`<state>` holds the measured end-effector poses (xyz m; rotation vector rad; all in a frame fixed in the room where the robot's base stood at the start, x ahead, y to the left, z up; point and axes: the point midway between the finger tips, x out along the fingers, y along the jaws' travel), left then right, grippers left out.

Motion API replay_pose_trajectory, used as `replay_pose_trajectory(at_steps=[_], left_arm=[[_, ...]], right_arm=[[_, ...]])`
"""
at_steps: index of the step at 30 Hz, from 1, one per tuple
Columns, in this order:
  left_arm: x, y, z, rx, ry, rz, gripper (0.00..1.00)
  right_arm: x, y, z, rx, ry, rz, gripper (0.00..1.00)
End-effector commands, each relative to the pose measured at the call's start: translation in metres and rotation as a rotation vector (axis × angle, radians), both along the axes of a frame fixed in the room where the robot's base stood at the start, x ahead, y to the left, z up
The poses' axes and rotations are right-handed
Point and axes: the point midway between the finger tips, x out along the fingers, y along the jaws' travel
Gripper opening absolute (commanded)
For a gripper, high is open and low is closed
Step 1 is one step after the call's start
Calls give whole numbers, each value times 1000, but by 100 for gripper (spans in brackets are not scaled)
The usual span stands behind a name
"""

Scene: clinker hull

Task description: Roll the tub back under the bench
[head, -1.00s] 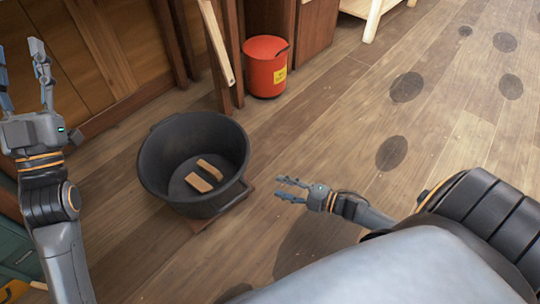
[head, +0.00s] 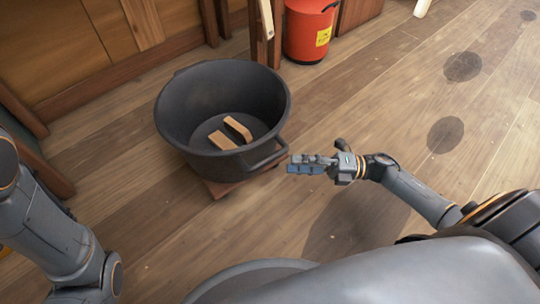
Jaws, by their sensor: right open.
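The dark grey tub (head: 178,118) stands on a low reddish wooden base (head: 215,189) on the plank floor, left of centre. Several small wooden pieces (head: 232,134) lie inside it. A loop handle (head: 268,157) sticks out from its near right side. My right gripper (head: 291,164) is open and empty, just right of this handle, its fingers pointing left toward it. A small gap seems to lie between them; contact is hard to tell. My left arm shows at the lower left, but its gripper is out of view. Wooden panelling and legs, perhaps the bench, stand behind the tub.
A red bucket (head: 308,32) with a yellow label stands behind and right of the tub, beside wooden posts (head: 267,30). A wooden leg (head: 38,157) stands at the left. The floor (head: 390,110) to the right is clear.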

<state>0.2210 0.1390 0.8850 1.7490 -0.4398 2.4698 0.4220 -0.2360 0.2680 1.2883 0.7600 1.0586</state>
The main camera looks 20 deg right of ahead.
Motion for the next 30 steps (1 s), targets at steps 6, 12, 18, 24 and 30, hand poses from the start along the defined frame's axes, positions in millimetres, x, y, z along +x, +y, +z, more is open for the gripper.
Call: replay_pose_trajectory(at_steps=[6,12,18,24,30], left_arm=[[-9,0,-10,2,-25,1,42],[-8,-1,-21,2,-22,2,42],[-8,-1,-26,2,-22,2,42],[-8,-1,-26,1,-23,1,42],[-8,-1,-26,2,-23,2,42]], right_arm=[[16,42,3,3,-5,1,43],[28,71,6,1,-3,0,43],[35,86,9,0,0,-2,43],[35,89,10,0,1,-3,43],[35,89,10,0,1,-3,29]])
